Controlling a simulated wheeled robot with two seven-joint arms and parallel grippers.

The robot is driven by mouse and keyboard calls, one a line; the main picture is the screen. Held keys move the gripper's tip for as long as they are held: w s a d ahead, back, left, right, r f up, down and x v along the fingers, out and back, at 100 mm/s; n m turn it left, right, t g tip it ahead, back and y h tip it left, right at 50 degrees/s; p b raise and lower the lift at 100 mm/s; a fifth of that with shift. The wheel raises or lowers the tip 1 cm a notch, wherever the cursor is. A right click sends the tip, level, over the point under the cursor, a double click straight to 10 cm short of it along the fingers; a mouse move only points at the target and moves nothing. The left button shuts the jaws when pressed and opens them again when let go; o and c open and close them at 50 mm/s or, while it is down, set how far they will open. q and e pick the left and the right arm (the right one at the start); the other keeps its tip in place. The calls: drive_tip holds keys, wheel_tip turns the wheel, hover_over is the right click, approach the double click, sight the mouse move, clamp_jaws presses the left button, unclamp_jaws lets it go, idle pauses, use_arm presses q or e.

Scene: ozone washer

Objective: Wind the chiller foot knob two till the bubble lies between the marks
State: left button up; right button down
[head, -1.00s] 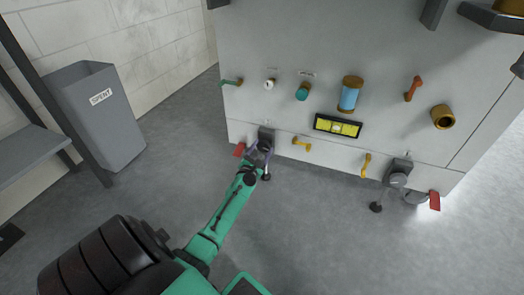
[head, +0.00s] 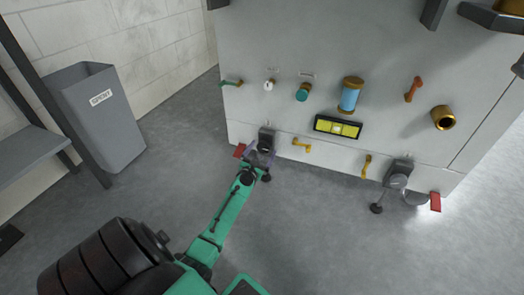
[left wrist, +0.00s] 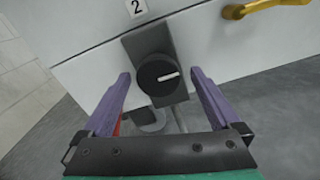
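Chiller foot knob two (left wrist: 158,75) is a round black knob with a white pointer line, on a dark grey foot bracket under the label "2" (left wrist: 136,7). The pointer points right and slightly up in the left wrist view. The knob (head: 264,146) is small at the panel's lower left in the head view. My left gripper (left wrist: 160,76) is open, its purple fingers on either side of the knob with visible gaps. The level (head: 338,127) has a yellow vial in a black frame; its bubble is too small to place surely against the marks. My right gripper is out of view.
A second foot with a grey knob (head: 398,181) stands at the panel's lower right. Yellow handles (head: 302,145) (head: 366,166) and red tabs (head: 435,201) project nearby. A grey bin (head: 95,115) marked "SPENT" stands left. The floor before the panel is clear.

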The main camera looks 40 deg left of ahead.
use_arm(q)
drive_tip(key=shift+r, duration=0.1)
drive_tip(key=shift+s, duration=0.2)
drive_tip(key=v, duration=1.4)
drive_tip(key=shift+p, duration=0.3)
drive_tip(key=shift+d, duration=0.15)
